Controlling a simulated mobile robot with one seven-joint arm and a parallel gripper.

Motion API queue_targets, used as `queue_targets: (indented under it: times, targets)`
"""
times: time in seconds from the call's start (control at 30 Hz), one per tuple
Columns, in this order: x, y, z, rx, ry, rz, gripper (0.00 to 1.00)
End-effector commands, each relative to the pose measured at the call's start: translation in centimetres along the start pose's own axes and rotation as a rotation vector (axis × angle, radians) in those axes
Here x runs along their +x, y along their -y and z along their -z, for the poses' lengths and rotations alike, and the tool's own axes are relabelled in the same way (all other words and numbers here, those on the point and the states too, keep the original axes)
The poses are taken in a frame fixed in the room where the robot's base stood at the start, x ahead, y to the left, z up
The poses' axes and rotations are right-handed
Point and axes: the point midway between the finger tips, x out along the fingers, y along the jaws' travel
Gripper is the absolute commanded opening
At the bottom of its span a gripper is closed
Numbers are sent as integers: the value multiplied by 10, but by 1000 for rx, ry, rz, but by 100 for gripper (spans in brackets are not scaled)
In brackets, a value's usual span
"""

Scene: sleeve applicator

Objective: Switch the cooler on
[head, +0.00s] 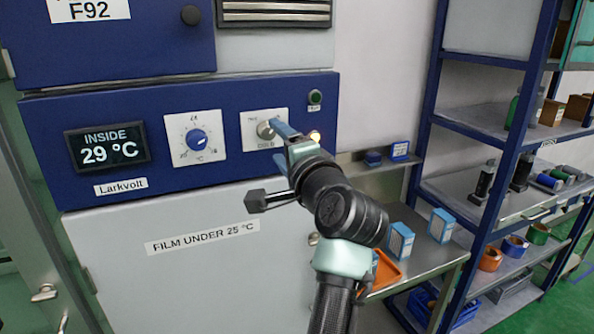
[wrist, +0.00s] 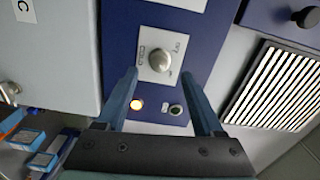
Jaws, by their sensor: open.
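The cooler (head: 150,230) has a blue control panel with a lit display (head: 107,146) reading INSIDE 29 °C. A blue temperature dial (head: 197,140) sits on a white plate beside it. To its right, a silver rotary knob (head: 266,129) sits on another labelled plate, partly covered by my gripper (head: 275,126). In the wrist view the knob (wrist: 159,60) lies just ahead of the open fingers (wrist: 159,73), roughly centred between them. No contact shows.
A louvred vent (head: 275,12) is above the panel. At the right are a steel bench (head: 425,259) with blue-white boxes (head: 400,240) and an orange tray (head: 384,270), and a blue shelf rack (head: 425,110) with tape rolls and bottles.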

Motion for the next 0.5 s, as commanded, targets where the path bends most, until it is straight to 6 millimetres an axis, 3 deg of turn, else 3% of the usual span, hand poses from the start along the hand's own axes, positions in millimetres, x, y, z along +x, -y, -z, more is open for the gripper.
queue_targets:
  times: [0.3, 0.5]
  targets:
    - [-59, -4, 1, -1, -3, 1, 69]
    - [-81, -2, 0, 1, -2, -1, 69]
